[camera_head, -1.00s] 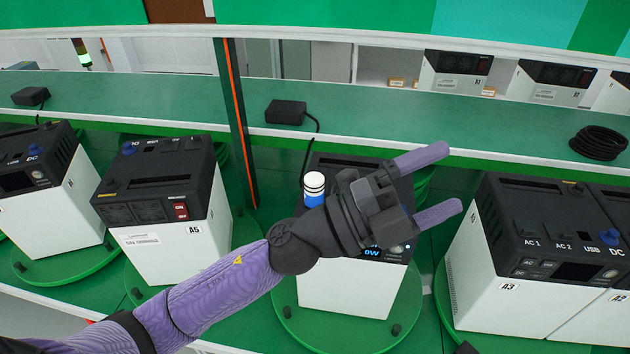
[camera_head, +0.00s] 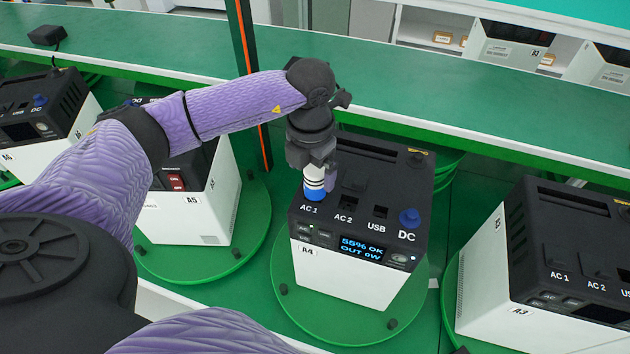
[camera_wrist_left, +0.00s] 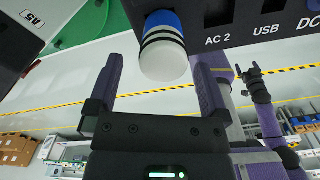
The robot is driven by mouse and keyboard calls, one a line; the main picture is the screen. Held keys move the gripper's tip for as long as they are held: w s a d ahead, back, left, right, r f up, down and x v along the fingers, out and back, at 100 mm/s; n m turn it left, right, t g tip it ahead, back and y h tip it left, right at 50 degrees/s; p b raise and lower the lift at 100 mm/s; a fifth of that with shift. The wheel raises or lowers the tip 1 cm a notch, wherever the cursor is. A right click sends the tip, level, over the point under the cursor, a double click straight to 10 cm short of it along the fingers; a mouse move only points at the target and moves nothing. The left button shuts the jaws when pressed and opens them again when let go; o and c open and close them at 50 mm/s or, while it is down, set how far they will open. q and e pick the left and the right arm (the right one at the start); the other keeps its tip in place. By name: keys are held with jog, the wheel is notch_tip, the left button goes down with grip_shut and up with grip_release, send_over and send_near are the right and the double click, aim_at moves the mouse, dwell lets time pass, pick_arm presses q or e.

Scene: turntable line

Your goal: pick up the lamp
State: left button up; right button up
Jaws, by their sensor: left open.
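The lamp (camera_head: 314,190) is a small upright cylinder with a blue base and a white, black-banded top. It stands at the AC 1 outlet on the black top of power station A4 (camera_head: 343,282). My left gripper (camera_head: 318,172) points down over it in the head view and hides its upper part. In the left wrist view, the lamp (camera_wrist_left: 164,50) sits between the two spread fingers of the left gripper (camera_wrist_left: 161,72), with visible gaps on both sides. My right gripper (camera_wrist_left: 249,70) shows small at the right of the wrist view, fingers apart and empty.
A4 stands on a green turntable (camera_head: 300,318); its display reads 55% OK, OUT 0W. Station A5 (camera_head: 190,212) stands to the left, A3 (camera_head: 500,285) to the right.

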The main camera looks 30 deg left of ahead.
pick_arm(q)
jog(key=f, duration=0.1)
jog(key=w+f, duration=0.1)
jog(key=f, duration=0.1)
jog(key=shift+d+f, duration=0.1)
jog(key=shift+d, duration=0.05)
jog(key=shift+f, duration=0.25)
jog(key=shift+s, duration=0.2)
jog(key=shift+w, duration=0.15)
jog(key=c, duration=0.5)
grip_shut()
pick_arm(e)
jog(key=shift+w+a+r, duration=0.1)
jog(key=shift+w+r, duration=0.45)
jog(key=shift+w, duration=0.35)
